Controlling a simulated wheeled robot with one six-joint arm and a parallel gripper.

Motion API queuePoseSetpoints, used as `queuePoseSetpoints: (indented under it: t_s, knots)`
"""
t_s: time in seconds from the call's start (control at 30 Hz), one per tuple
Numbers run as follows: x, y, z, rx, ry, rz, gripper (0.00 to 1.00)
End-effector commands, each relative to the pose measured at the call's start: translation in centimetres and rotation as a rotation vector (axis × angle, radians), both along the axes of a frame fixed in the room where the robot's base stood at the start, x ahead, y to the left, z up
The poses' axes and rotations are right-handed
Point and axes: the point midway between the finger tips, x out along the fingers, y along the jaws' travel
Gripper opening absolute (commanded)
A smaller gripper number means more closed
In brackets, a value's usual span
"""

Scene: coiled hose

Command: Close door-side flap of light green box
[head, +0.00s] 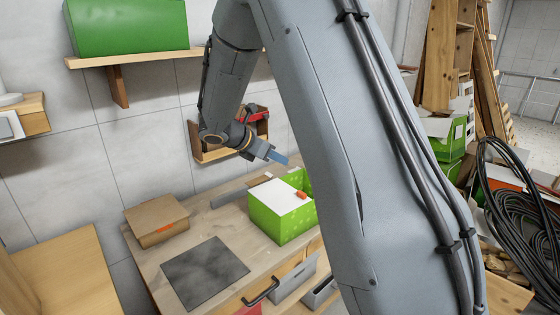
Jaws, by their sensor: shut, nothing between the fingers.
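The light green box (282,220) stands on the workbench, partly hidden behind my arm at its right. A white sheet or panel (279,195) covers most of its top; I cannot tell whether this is a flap. A green flap or wall (300,181) stands up at the box's far right edge, with a small orange piece (301,195) beside it. I cannot tell which side is the door side. My gripper (279,157), with blue-grey fingers, is shut and empty. In the picture it is above and behind the box, apart from it.
On the workbench (160,262) lie a brown cardboard box (157,220) and a dark square plate (205,271). A grey strip (236,195) lies behind. A wall shelf (135,58) carries a green box (128,27). Coiled black hose (520,205) hangs at right.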

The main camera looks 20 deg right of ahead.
Motion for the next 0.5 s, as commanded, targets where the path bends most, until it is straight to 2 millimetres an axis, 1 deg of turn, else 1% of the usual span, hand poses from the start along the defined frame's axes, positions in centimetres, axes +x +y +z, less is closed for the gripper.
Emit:
queuePoseSetpoints:
  t_s: [0.03, 0.2, 0.33, 0.5]
  knots:
    - [-0.1, 0.0, 1.0, 0.000, -0.001, -0.001, 0.00]
    - [0.0, -0.1, 2.9, 0.000, -0.002, 0.000, 0.00]
    - [0.5, -2.0, 4.1, 0.000, -0.006, -0.004, 0.00]
    - [1.1, -4.2, 6.4, 0.001, -0.006, -0.003, 0.00]
